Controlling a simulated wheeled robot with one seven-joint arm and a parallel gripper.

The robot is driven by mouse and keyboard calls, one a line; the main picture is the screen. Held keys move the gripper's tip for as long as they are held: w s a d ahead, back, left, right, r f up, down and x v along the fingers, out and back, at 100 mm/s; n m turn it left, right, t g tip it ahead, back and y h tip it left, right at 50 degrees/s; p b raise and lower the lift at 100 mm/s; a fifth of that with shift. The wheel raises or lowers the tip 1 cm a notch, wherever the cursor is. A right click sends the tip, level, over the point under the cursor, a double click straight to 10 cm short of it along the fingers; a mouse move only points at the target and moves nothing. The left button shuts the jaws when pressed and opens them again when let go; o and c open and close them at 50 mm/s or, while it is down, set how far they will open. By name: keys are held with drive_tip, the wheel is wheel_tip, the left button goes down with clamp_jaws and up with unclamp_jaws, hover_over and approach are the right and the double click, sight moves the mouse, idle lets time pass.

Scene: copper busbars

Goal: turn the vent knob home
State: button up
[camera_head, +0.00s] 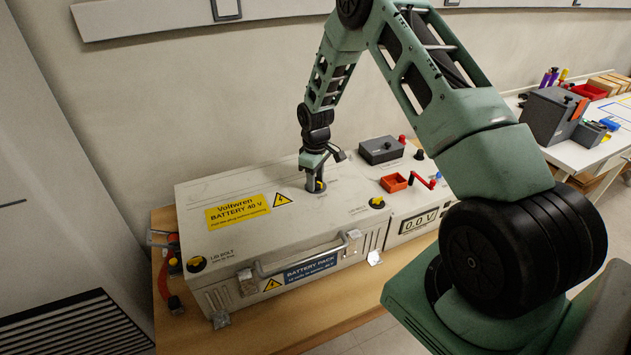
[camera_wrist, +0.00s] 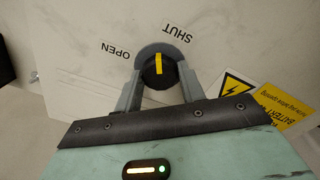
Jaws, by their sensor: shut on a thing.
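The vent knob (camera_wrist: 158,72) is round and black with a yellow bar, set on the pale lid of the battery pack (camera_head: 330,215). In the wrist view the words OPEN (camera_wrist: 115,48) and SHUT (camera_wrist: 177,33) are printed beside it. The yellow bar points between the two words, somewhat nearer to SHUT. My gripper (camera_wrist: 160,84) is shut on the knob, one finger on each side. In the head view my gripper (camera_head: 316,184) comes down from above onto the lid's back half, and its fingers hide most of the knob.
On the lid are yellow warning labels (camera_head: 237,211) and black bolt caps with yellow marks (camera_head: 196,264). A carry handle (camera_head: 305,254) runs along the front. A wall is close behind.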

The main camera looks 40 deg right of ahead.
drive_tip(key=m+b, duration=0.1)
drive_tip(key=m, duration=0.4)
drive_tip(key=shift+m, duration=0.3)
idle(0.4)
drive_tip(key=o, duration=1)
drive_tip(key=shift+c, duration=0.2)
wheel_tip(320, 180, up, 18)
drive_tip(key=b, duration=0.2)
drive_tip(key=shift+f+b, duration=0.25)
drive_tip(key=shift+b, duration=0.1)
